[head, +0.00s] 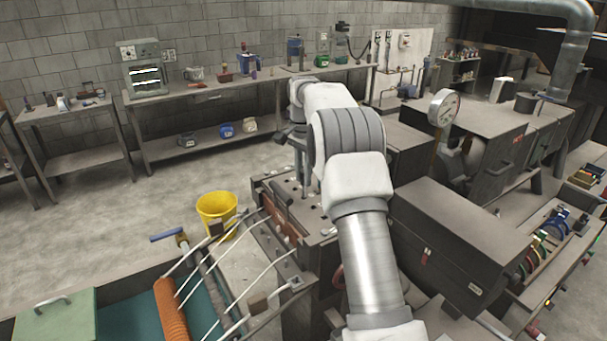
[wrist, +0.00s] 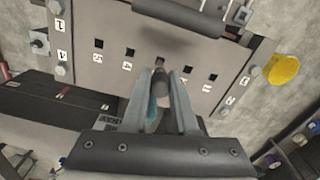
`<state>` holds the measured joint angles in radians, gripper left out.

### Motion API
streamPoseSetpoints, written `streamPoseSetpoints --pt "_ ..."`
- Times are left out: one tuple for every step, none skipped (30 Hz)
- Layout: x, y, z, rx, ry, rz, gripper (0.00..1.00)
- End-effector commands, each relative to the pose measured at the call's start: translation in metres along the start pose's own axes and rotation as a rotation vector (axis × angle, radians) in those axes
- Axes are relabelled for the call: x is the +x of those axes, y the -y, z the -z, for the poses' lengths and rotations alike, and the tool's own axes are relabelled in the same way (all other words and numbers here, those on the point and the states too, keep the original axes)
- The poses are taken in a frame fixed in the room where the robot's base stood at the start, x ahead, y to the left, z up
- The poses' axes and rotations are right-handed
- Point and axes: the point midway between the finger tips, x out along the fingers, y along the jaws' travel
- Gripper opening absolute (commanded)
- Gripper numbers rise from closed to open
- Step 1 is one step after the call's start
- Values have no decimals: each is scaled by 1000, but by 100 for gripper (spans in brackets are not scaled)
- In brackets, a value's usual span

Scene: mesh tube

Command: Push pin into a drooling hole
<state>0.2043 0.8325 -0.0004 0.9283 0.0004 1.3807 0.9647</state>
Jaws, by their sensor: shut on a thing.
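In the wrist view my gripper (wrist: 163,78) is shut on a dark round-ended pin (wrist: 160,84). The pin's tip points at a grey metal plate (wrist: 85,70) with a row of square holes and white number labels. The pin overlaps the lower edge of the middle hole (wrist: 160,62); I cannot tell whether it touches or has entered. A bluish patch shows beside the pin between the fingers. No liquid is clearly visible at any hole. In the head view my arm hides much of the bench (head: 262,190) under my gripper.
A dark cylindrical bar (wrist: 180,14) crosses above the holes. Bolts stand out near the plate's corners. A yellow bucket (head: 217,208) stands on the floor left of the bench. White cords and an orange roll (head: 170,306) lie at the front left. Dark cabinets (head: 455,245) crowd the right.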

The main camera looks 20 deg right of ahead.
Motion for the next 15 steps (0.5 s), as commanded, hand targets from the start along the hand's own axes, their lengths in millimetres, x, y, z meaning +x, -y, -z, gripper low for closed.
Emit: streamPoseSetpoints --pt "1 0 0 0 0 0 0" --pt "2 0 0 0 0 0 0" --pt "2 0 0 0 0 0 0" --pt "2 0 0 0 0 0 0" --pt "3 0 0 0 0 0 0" --pt "3 0 0 0 0 0 0" --pt "4 0 0 0 0 0 0" --pt "4 0 0 0 0 0 0" --pt "4 0 0 0 0 0 0" --pt "5 0 0 0 0 0 0" --pt "5 0 0 0 0 0 0" --pt "6 0 0 0 0 0 0" --pt "6 0 0 0 0 0 0" --pt "6 0 0 0 0 0 0" --pt "7 0 0 0 0 0 0"
